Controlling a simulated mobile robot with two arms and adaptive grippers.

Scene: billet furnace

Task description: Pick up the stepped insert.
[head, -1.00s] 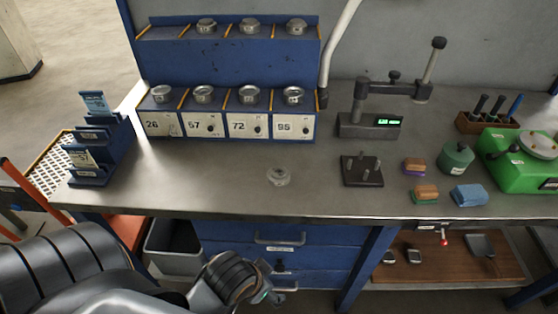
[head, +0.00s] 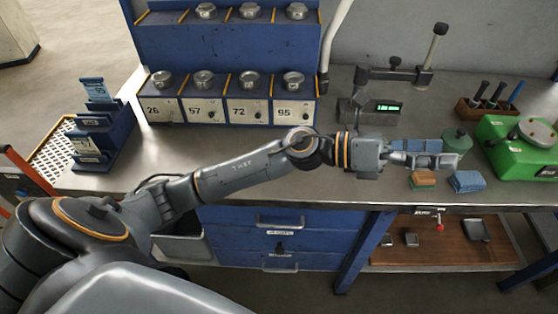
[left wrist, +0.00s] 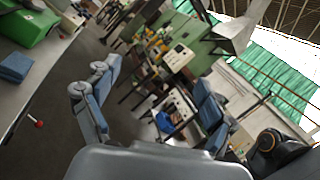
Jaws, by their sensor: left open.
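The stepped insert is not visible now; my left arm covers the middle of the bench top where a small round metal piece showed earlier. Similar round metal pieces (head: 249,79) sit on the numbered rack. My left gripper (head: 448,153) reaches across the bench to the right, open and empty, in front of the green cylinder. In the left wrist view its spread fingers (left wrist: 152,95) have nothing between them, and the camera looks past the bench into the room. My right gripper does not show.
The blue rack (head: 222,50) stands at the back, a gauge stand (head: 385,107) right of it. Sponges (head: 467,181), the green cylinder (head: 456,140) and a green machine (head: 512,150) lie near the gripper. A blue card holder (head: 108,125) stands left. Bench top (head: 150,165) is clear there.

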